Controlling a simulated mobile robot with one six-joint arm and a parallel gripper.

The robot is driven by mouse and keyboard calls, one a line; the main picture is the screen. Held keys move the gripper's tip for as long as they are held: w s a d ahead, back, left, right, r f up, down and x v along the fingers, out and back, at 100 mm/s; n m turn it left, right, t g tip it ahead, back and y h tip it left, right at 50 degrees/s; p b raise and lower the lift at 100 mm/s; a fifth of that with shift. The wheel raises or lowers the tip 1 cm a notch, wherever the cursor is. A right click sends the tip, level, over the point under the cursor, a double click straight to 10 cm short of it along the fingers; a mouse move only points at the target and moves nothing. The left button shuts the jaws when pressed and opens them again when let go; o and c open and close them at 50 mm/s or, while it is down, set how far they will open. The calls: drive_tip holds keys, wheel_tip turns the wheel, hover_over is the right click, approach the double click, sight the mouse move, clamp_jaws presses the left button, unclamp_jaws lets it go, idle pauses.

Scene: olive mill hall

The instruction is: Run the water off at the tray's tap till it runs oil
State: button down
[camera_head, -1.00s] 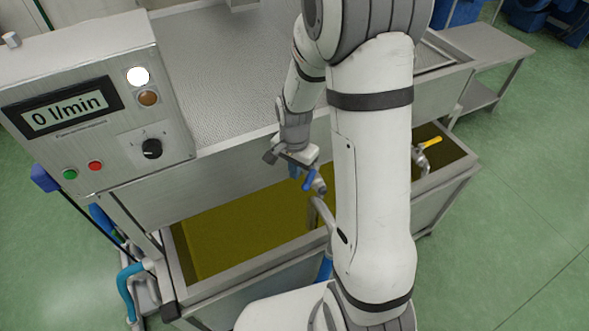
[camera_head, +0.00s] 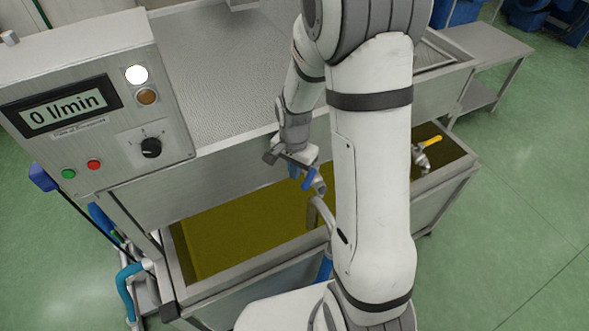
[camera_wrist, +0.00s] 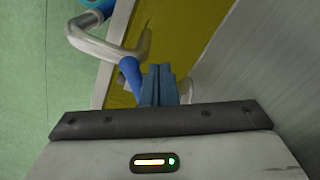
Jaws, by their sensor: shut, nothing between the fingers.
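A metal tray (camera_head: 257,262) holds greenish-gold liquid (camera_head: 230,235), which also shows in the wrist view (camera_wrist: 172,30). A tap with a blue lever (camera_head: 309,179) and a bent grey pipe stands at the tray, partly hidden by my arm. The blue lever (camera_wrist: 131,72) also shows in the wrist view. My gripper (camera_head: 294,171) is shut and empty beside this lever, its fingers (camera_wrist: 158,72) together just right of it in the wrist view. I cannot tell whether they touch. A second tap with a yellow lever (camera_head: 431,142) is at the right. No stream is visible from either tap.
A control box (camera_head: 95,105) at upper left reads "0 l/min", with a white lamp lit, a black knob and green and red buttons. A perforated metal bench (camera_head: 225,70) lies behind the tray. Blue hoses (camera_head: 128,277) hang at lower left.

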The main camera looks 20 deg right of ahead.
wheel_tip(320, 180, down, 3)
drive_tip(key=shift+f+b, duration=0.1)
drive_tip(key=shift+b, duration=1)
drive_tip(key=shift+s+d, duration=0.1)
drive_tip(key=shift+d, duration=0.05)
drive_tip(key=shift+s+d, duration=0.25)
drive_tip(key=shift+d, duration=0.1)
idle(4.0)
drive_tip(key=s+d, duration=0.2)
drive_tip(key=d, duration=0.3)
drive_tip(key=shift+s+d+b, duration=0.25)
drive_tip(key=shift+s+b, duration=0.15)
